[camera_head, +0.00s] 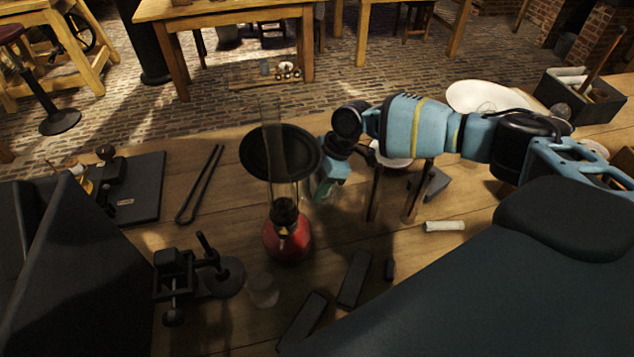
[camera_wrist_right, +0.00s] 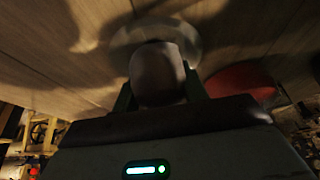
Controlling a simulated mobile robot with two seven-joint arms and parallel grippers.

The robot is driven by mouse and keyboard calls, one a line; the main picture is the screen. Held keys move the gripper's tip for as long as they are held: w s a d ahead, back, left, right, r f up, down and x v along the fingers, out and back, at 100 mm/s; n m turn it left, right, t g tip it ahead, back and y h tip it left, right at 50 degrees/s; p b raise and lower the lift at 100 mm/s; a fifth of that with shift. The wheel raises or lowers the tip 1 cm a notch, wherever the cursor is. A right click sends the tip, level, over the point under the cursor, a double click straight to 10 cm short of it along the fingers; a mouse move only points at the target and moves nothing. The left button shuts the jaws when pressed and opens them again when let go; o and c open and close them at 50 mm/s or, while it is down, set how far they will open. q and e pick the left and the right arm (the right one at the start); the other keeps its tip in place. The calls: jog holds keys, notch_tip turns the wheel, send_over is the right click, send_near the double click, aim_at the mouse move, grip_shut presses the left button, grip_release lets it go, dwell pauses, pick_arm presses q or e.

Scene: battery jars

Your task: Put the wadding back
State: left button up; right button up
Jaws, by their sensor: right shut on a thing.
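My right gripper (camera_head: 326,189) reaches in from the right above the table, beside the lamp's glass chimney. In the right wrist view, the right gripper (camera_wrist_right: 160,85) is shut on a dull grey-brown rounded piece (camera_wrist_right: 158,70). It may be the wadding, but the dim light leaves this unsure. A pale, see-through round thing (camera_wrist_right: 128,38) lies beyond the held piece. In the head view the held piece is not clear. A white roll (camera_head: 445,226) lies on the table right of the gripper. My left gripper is not in view.
A red lamp (camera_head: 287,240) with a black shade (camera_head: 262,154) stands close by the gripper. A small clear glass (camera_head: 263,291) and dark blocks (camera_head: 354,279) are in front. A white basin (camera_head: 484,97) and a dark toolbox (camera_head: 583,116) stand at the right. Tongs (camera_head: 200,185) lie left.

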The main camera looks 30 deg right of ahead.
jog(key=shift+f, duration=0.15)
jog(key=o, duration=0.6)
jog(key=shift+r, duration=0.3)
jog(key=v, duration=1.1)
jog(key=shift+d+r, duration=0.2)
jog(key=shift+r, duration=0.15)
